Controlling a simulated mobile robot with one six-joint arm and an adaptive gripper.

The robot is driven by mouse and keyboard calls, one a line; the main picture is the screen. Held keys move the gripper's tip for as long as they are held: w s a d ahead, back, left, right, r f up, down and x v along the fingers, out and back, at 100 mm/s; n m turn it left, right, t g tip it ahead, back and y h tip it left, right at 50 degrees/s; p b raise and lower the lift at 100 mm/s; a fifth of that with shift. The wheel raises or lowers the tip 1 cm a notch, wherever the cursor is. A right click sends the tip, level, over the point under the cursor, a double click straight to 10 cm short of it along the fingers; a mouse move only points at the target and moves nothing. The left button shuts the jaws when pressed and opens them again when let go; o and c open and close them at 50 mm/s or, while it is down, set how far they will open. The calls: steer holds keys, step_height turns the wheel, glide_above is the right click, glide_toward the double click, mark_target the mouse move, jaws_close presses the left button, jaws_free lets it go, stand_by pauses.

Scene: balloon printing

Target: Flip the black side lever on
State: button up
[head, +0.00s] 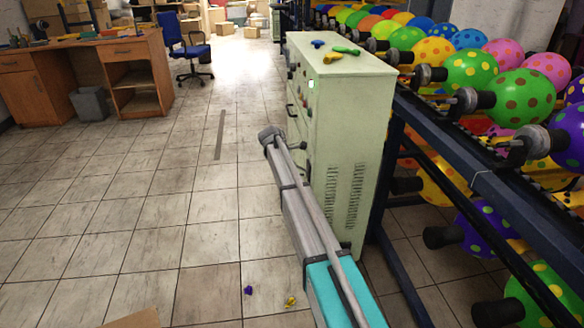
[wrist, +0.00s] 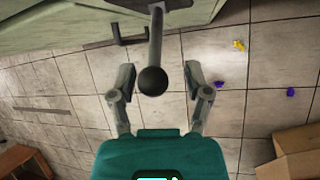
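In the wrist view, the black side lever (wrist: 153,82) is a shaft ending in a round black knob. It comes from the dark plate at the top edge. My gripper (wrist: 159,72) is open, with one finger on each side of the lever. A gap shows between each finger and the lever, so neither appears to touch it. In the head view, the lever stands on the side of the pale green cabinet (head: 345,110), but my arm covers that area and I cannot make out the lever or the fingers clearly.
A dark bar handle (wrist: 131,38) is on the cabinet face, close to the lever. Racks of spotted balloons (head: 470,70) stand right of the cabinet. Deflated balloons (head: 290,301) and a cardboard box (wrist: 298,150) lie on the floor. Tiled floor to the left is open, up to a wooden desk (head: 130,52).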

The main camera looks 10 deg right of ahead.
steer(key=shift+w, duration=0.1)
steer(key=s+d+f+m+g+y, duration=0.15)
steer(key=s+m, duration=0.35)
steer(key=s, duration=1)
steer(key=s+a+m+y, duration=0.15)
steer(key=s+m, duration=0.45)
steer(key=s, duration=0.9)
steer(key=s+d+f+m+g+y, duration=0.1)
steer(key=s+d+m+y, duration=0.3)
steer(key=s, duration=1.2)
step_height(320, 180, up, 28)
steer(key=a+m+h+p, duration=0.1)
steer(key=a+p, duration=0.1)
steer(key=p, duration=2.6)
steer(key=shift+w+a+r, duration=0.2)
steer(key=shift+w+a, duration=0.1)
steer(key=shift+c, duration=0.2)
